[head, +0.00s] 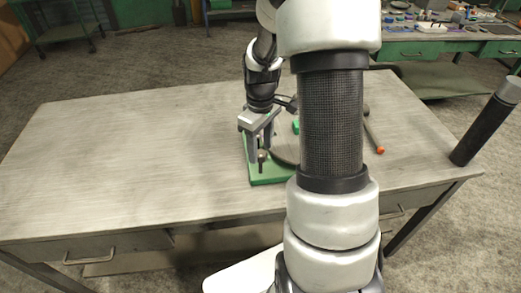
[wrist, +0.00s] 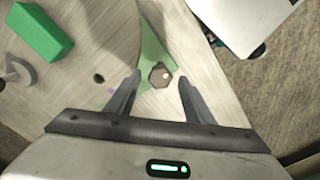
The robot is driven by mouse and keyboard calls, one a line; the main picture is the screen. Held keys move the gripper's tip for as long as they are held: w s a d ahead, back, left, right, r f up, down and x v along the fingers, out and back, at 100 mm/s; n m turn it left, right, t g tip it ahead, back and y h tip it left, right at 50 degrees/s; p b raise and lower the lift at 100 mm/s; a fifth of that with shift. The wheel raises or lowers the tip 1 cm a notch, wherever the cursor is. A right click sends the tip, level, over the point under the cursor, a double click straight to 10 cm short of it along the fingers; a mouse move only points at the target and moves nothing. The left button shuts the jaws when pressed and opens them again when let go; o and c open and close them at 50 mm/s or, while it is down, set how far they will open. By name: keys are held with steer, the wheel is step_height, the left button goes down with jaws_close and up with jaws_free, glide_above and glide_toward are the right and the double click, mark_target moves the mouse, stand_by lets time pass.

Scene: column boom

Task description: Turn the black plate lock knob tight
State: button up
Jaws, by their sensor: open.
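The plate lock knob (head: 262,156) is a small dark knob standing at the front left of a green base (head: 270,176) on the table. In the wrist view the knob (wrist: 160,76) looks brownish, many-sided, with a pale spot. My gripper (head: 263,150) points down over it, and in the wrist view its open fingers (wrist: 160,79) lie on either side of the knob with gaps to both. Whether the fingertips reach down to the knob's height is hard to tell. A round grey plate (head: 286,148) lies beside the knob, partly hidden by my arm.
A green block (wrist: 40,30) sits on the round plate, beside a grey round piece (wrist: 17,73). An orange-tipped tool (head: 374,136) lies on the right of the table. The table's left half (head: 130,150) is clear.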

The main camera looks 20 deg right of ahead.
steer(key=shift+f, duration=0.7)
steer(key=c, duration=1)
steer(key=shift+c, duration=0.2)
